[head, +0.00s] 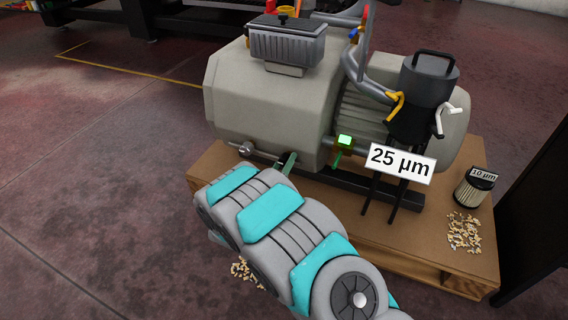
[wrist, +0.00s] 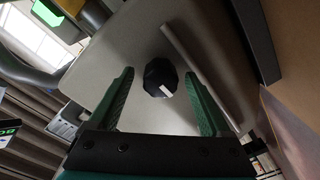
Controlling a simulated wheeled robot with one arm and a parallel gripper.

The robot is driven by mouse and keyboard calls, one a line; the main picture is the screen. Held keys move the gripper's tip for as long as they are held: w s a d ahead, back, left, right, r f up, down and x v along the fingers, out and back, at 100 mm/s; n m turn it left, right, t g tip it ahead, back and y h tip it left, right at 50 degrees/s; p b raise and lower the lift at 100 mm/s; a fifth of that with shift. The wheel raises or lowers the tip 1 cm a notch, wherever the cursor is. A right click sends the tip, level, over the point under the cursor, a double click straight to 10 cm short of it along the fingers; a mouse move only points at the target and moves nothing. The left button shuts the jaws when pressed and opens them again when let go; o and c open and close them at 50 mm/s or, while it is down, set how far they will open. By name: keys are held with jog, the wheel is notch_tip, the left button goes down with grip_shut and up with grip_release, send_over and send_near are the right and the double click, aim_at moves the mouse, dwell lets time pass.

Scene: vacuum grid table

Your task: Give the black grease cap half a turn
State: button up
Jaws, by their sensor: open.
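The black grease cap (wrist: 159,76) is a small faceted knob with a white mark on its lower right edge, set on the pale grey housing in the wrist view. My gripper (wrist: 158,74) is open, with one green finger left of the cap and one right of it. Clear gaps show on both sides in the picture; I cannot tell how far the fingertips are from the housing. In the head view, a green finger of my gripper (head: 287,163) shows at the lower front of the grey pump (head: 270,100). The cap is hidden there.
A grey rod (wrist: 199,75) runs close beside the right finger. In the head view, a green-lit box (head: 344,140), a "25 µm" sign (head: 402,163) and a black canister (head: 428,82) stand to the right. A filter (head: 474,188) stands on the wooden pallet (head: 400,243).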

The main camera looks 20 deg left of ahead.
jog(key=shift+w, duration=0.25)
grip_shut()
dwell(0.6)
